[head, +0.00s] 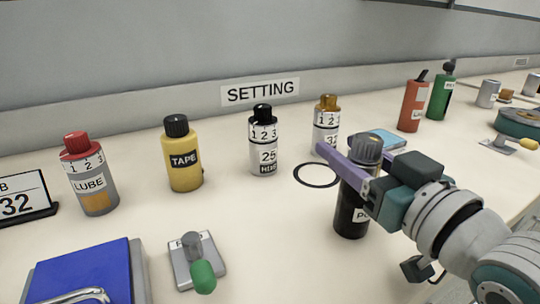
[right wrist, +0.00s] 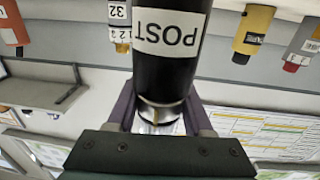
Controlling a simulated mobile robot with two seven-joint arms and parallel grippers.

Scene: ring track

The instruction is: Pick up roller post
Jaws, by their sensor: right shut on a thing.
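The roller post is a black cylinder with a grey ribbed top and a white label (head: 352,213), standing upright at the front right of the table in the head view. In the right wrist view its black body and "POST" label (right wrist: 170,32) show upside down. My right gripper (head: 346,164) reaches in from the right, its purple fingers shut around the post's upper part, just below the grey top. I cannot tell whether the post's base touches the table. My left gripper is not in view.
A black ring (head: 317,185) is marked on the table, left of the post. Behind stand a gold-capped bottle (head: 327,125), a black-capped bottle (head: 263,145), a yellow TAPE bottle (head: 181,158) and a LUBE bottle (head: 88,180). A green-handled lever (head: 201,270) and blue box (head: 85,275) are front left.

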